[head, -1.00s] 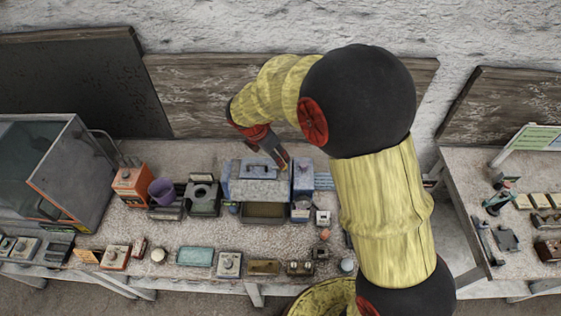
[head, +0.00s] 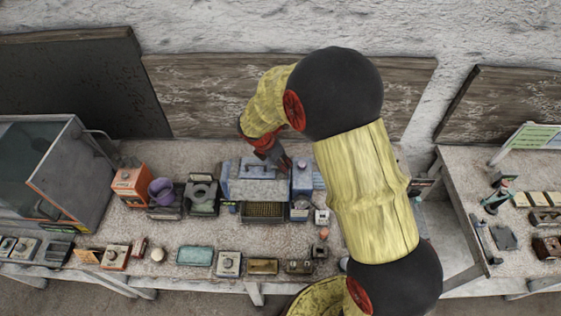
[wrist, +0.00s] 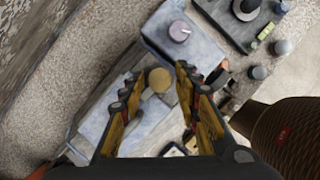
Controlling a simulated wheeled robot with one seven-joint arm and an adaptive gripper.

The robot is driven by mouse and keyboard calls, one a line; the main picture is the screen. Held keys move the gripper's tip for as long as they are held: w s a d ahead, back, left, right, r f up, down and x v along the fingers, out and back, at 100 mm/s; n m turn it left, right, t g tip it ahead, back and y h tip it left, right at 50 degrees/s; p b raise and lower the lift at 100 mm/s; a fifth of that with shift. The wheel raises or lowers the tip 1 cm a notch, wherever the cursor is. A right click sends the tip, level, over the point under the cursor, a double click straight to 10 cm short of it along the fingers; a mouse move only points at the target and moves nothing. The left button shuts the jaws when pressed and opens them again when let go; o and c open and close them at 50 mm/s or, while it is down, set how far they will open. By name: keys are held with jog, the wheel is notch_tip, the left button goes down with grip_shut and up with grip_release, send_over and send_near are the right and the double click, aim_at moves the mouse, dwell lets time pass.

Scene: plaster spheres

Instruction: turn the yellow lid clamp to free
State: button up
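The yellow lid clamp (wrist: 160,80) shows in the wrist view as a small round yellow piece between my fingertips. My gripper (wrist: 163,76) is open, with one finger on each side of the clamp and what looks like a narrow gap at each. Whether a finger touches it I cannot tell. In the head view my gripper (head: 284,164) points down at the back right of a blue-grey lidded box (head: 240,188) with a handle on top. There the clamp cannot be made out behind the gripper. Which way the clamp is turned is not clear.
A blue-grey unit with a purple knob (wrist: 180,31) stands close beside the box. A gridded tray (head: 263,210) sits in front of the box. A dark device (head: 202,196), a purple cup (head: 161,190) and an orange box (head: 131,185) stand to the left. Several small items line the front edge.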

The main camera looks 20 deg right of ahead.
grip_shut()
jog(key=shift+m, duration=0.3)
jog(key=m+g, duration=0.1)
jog(key=m, duration=0.2)
jog(key=shift+w, duration=0.15)
jog(key=m+g, duration=0.1)
jog(key=m, duration=0.2)
jog(key=shift+w+m+g, duration=0.1)
jog(key=shift+m+g, duration=0.2)
jog(key=m+g, duration=0.1)
jog(key=m, duration=0.1)
jog(key=m+g, duration=0.1)
jog(key=m, duration=0.2)
jog(key=shift+w, duration=0.15)
jog(key=m+y, duration=0.1)
jog(key=m, duration=0.1)
jog(key=m+g+y, duration=0.1)
jog(key=m, duration=0.2)
jog(key=shift+d+m+b, duration=0.15)
jog(key=shift+m+b, duration=0.15)
jog(key=shift+b, duration=0.1)
